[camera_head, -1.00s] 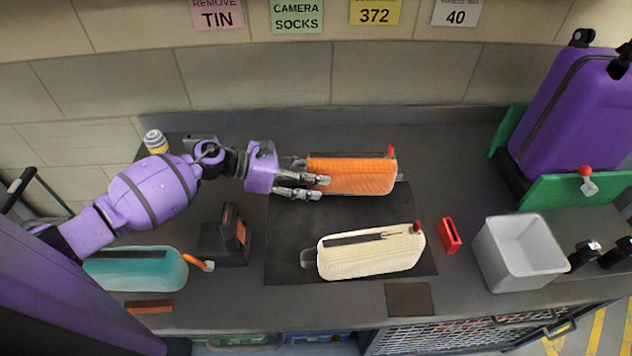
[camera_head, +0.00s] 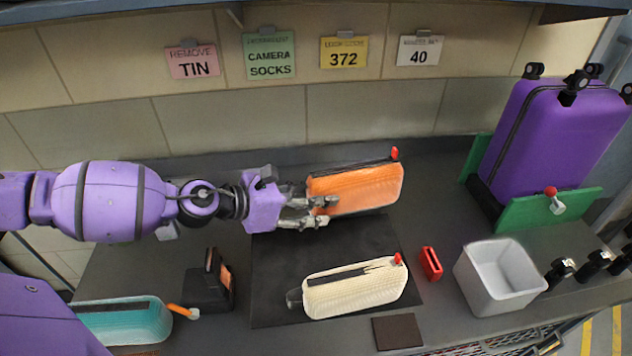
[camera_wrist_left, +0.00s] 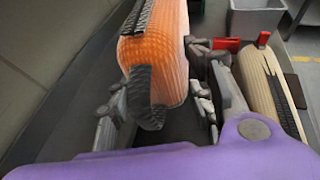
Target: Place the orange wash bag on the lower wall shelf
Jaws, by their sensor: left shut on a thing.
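The orange wash bag (camera_head: 355,190) has a dark zip strip along its top and a red tab at its right end. My left gripper (camera_head: 312,212) is shut on its left end. The bag looks raised a little off the counter, its right end tilted up. In the left wrist view the bag (camera_wrist_left: 165,60) lies between the fingers (camera_wrist_left: 160,105), with a dark strap loop at its near end. A shelf edge (camera_head: 120,13) crosses the top of the head view; its upper surface is hidden. My right gripper is not in view.
A cream bag (camera_head: 355,290) lies on a black mat (camera_head: 275,270). A teal bag (camera_head: 125,320) is at the front left. A grey bin (camera_head: 500,285) and purple suitcase (camera_head: 555,130) stand right. Signs (camera_head: 270,55) hang on the wall below the shelf edge.

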